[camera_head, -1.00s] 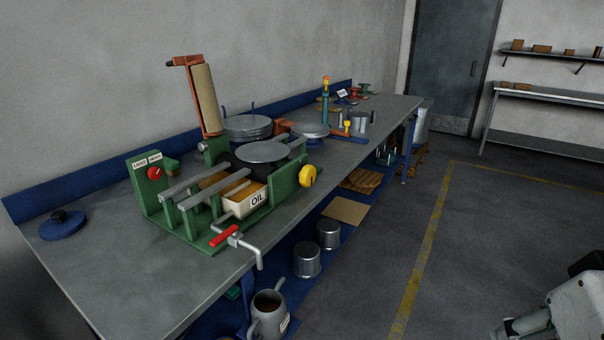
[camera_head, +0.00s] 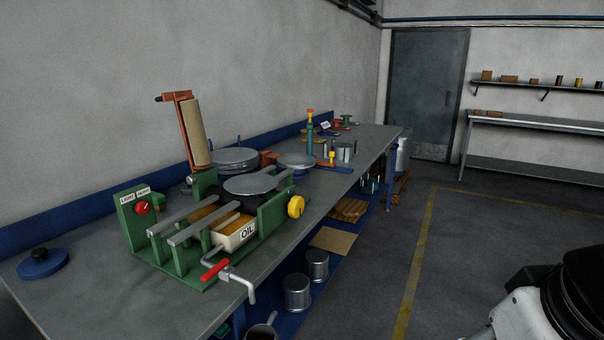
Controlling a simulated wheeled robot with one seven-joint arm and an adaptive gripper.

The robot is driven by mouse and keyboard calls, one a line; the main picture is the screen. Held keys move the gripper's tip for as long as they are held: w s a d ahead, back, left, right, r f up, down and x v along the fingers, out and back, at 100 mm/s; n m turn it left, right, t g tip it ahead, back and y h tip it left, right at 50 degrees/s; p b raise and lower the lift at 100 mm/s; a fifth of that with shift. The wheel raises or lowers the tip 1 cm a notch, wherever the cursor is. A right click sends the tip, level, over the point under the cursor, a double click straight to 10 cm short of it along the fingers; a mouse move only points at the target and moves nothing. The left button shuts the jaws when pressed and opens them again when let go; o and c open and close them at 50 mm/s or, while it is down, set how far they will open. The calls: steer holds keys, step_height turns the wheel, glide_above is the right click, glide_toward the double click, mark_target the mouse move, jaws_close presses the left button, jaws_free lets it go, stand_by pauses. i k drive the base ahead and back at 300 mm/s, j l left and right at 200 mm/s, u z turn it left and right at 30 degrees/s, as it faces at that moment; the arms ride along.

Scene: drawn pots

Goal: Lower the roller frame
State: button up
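The roller frame (camera_head: 184,121) is an orange bracket holding a tan roller (camera_head: 196,132). It stands raised, nearly upright and leaning slightly left, at the back of a green machine (camera_head: 190,260) on the workbench. The machine has grey rails, a round grey plate (camera_head: 250,184), a white OIL tray (camera_head: 234,234), a red-handled crank (camera_head: 216,270) and a yellow knob (camera_head: 296,206). Part of my own arm, white and black, shows at the lower right, well away from the machine. My gripper's fingers cannot be made out in this view.
The grey workbench (camera_head: 95,290) runs along the wall. A blue round lid (camera_head: 42,264) lies at its near left. Metal pots (camera_head: 297,292) stand on the blue lower shelf. The floor (camera_head: 380,265) right of the bench is open, with a yellow line.

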mark_target(176, 96)
steer(key=i+u, duration=0.15)
steer(key=u, duration=0.3)
steer(key=i+l+u, duration=0.1)
steer(key=u, duration=0.35)
steer(key=i+l+u, duration=0.1)
steer(key=u, duration=0.35)
steer(key=l+u, duration=0.25)
steer(key=u, duration=0.2)
steer(key=i+l+u, duration=0.15)
steer(key=l+u, duration=0.2)
steer(key=l, duration=0.6)
steer(key=l+u, duration=0.35)
steer(key=l, duration=0.55)
steer(key=l+u, duration=0.3)
steer(key=l, duration=0.65)
